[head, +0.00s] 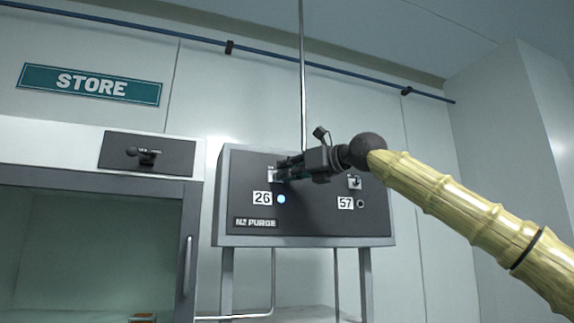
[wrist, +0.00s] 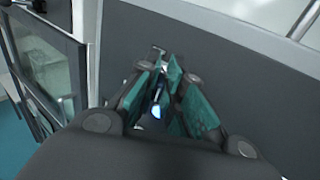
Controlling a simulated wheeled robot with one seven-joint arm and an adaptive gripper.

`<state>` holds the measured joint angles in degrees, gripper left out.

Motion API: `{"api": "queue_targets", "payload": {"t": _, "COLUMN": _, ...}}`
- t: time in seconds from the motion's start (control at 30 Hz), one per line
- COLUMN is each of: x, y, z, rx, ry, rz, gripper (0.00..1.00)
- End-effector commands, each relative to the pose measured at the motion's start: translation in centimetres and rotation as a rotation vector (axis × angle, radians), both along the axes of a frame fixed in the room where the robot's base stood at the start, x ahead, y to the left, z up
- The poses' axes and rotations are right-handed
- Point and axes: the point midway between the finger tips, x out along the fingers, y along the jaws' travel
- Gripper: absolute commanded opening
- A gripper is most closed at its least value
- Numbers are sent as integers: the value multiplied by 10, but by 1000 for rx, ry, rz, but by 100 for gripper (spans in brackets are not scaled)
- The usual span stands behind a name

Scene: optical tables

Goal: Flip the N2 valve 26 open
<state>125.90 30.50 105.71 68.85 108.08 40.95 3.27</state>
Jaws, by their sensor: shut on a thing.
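The N2 purge panel (head: 311,222) is a dark-faced box on legs in the head view. The valve labelled 26 (head: 270,172) is at its upper left, mostly hidden by my gripper (head: 281,171). A blue-white light (head: 281,199) glows beside the 26 label (head: 262,198). My gripper is shut on the valve 26 lever. In the wrist view my gripper (wrist: 165,90) has its teal pads on either side of the small lever (wrist: 158,52), with the bright light (wrist: 156,111) between them. The lever's exact angle is hard to tell.
A second valve (head: 355,182), labelled 57 (head: 345,203), sits to the right on the same panel, with a dark indicator below it. A cabinet (head: 150,154) with a handle stands at the left under a STORE sign (head: 90,84). A thin vertical pipe (head: 302,80) rises behind the panel.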

Motion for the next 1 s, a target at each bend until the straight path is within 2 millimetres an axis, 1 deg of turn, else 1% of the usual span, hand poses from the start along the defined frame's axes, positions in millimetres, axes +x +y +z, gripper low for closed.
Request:
{"api": "queue_targets", "payload": {"t": 0.47, "x": 0, "y": -1, "z": 1, "rx": 2, "ry": -1, "rz": 6, "gripper": 0}}
{"api": "queue_targets", "payload": {"t": 0.5, "x": 0, "y": -1, "z": 1, "rx": 2, "ry": -1, "rz": 6, "gripper": 15}}
{"api": "queue_targets", "payload": {"t": 0.6, "x": 0, "y": -1, "z": 1, "rx": 2, "ry": -1, "rz": 6, "gripper": 31}}
{"api": "queue_targets", "payload": {"t": 0.87, "x": 0, "y": 0, "z": 0, "rx": 1, "ry": -1, "rz": 7, "gripper": 31}}
{"api": "queue_targets", "payload": {"t": 1.0, "x": -3, "y": -4, "z": 1, "rx": 1, "ry": -1, "rz": 7, "gripper": 31}}
